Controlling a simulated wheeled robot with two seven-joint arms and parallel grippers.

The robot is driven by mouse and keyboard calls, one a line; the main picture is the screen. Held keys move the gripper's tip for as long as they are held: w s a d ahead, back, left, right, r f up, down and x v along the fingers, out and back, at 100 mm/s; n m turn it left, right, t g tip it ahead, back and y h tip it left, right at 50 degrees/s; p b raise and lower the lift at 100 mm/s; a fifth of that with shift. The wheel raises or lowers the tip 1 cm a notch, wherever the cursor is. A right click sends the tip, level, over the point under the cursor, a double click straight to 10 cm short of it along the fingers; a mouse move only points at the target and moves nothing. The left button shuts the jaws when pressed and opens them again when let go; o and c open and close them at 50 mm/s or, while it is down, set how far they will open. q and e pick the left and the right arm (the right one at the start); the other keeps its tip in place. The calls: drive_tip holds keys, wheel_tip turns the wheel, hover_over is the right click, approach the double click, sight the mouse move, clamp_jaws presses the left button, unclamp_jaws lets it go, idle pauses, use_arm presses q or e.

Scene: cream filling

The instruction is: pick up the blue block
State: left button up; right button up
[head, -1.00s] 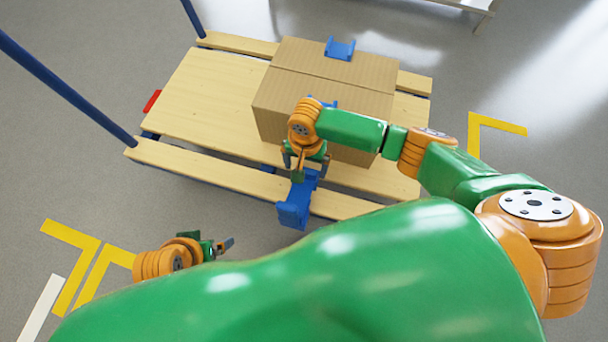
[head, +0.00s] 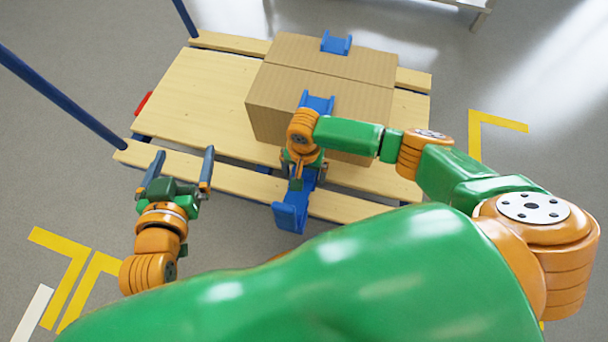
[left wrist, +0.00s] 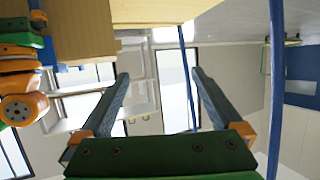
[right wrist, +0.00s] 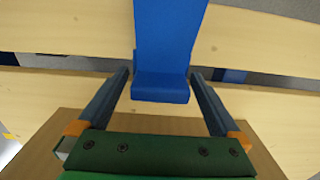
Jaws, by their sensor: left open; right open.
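The blue block (head: 291,212) lies across the cart's front plank, its near end sticking out past the edge. My right gripper (head: 304,172) is just above its far part, fingers pointing down; its fingertips are partly hidden in the head view. In the right wrist view, the end of the blue block (right wrist: 162,60) sits between the two open fingers (right wrist: 158,80); contact cannot be told. My left gripper (head: 183,155) is open and empty at the cart's front left corner. Its spread fingers also show in the left wrist view (left wrist: 157,80).
A cardboard box (head: 270,120) stands on the wooden cart (head: 200,95), behind my right gripper. Another blue piece (head: 318,103) is on the box's near edge and a similar one (head: 336,43) on its far edge. Blue posts (head: 60,88) rise at the cart's left.

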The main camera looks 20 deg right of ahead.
use_arm(q)
drive_tip(key=shift+w+d+r+t, duration=0.1)
drive_tip(key=shift+w+r+t, duration=0.15)
drive_tip(key=shift+r, duration=0.25)
drive_tip(key=shift+w+d+r+t, duration=0.1)
drive_tip(key=shift+r+t, duration=0.25)
drive_tip(key=shift+r, duration=0.1)
use_arm(e)
drive_tip(key=shift+f, duration=0.2)
drive_tip(key=shift+c, duration=0.2)
drive_tip(key=c, duration=1.2)
